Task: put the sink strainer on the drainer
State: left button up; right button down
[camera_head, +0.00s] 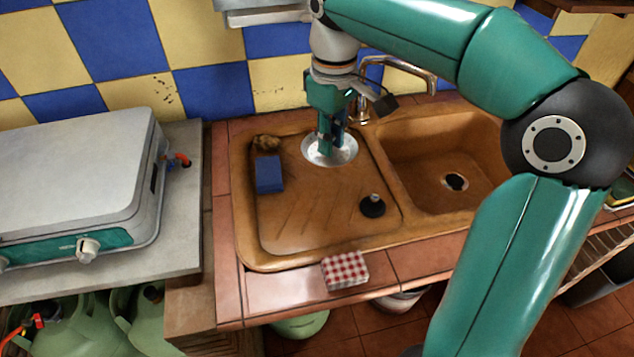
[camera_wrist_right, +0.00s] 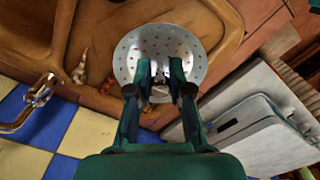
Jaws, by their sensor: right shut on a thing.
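The sink strainer (camera_head: 341,150) is a round, shiny metal disc with small holes; it fills the middle of the right wrist view (camera_wrist_right: 160,42). My right gripper (camera_head: 331,146) points down and is shut on the middle of the strainer; its fingertips show in the wrist view (camera_wrist_right: 160,82). The strainer appears over the back right part of the brown drainer (camera_head: 305,215), left of the basin. I cannot tell whether it touches the drainer. The strainer hides part of the drainer in the wrist view. My left gripper is not in view.
On the drainer are a blue sponge (camera_head: 269,174), a brown scrubber (camera_head: 267,143) and a black plug (camera_head: 373,205). The basin (camera_head: 430,165) and tap (camera_head: 400,66) are at the right. A checked block (camera_head: 345,270) lies at the front edge. A stove (camera_head: 80,185) stands left.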

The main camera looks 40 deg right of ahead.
jog(key=b, duration=0.2)
send_over(331, 217)
notch_tip(331, 217, down, 14)
jog(key=shift+w+r, duration=0.1)
jog(key=shift+r, duration=0.05)
jog(key=shift+f, duration=2.7)
jog(key=c, duration=1.5)
grip_release()
jog(key=shift+f, duration=0.15)
jog(key=o, duration=0.4)
jog(key=shift+o, duration=0.2)
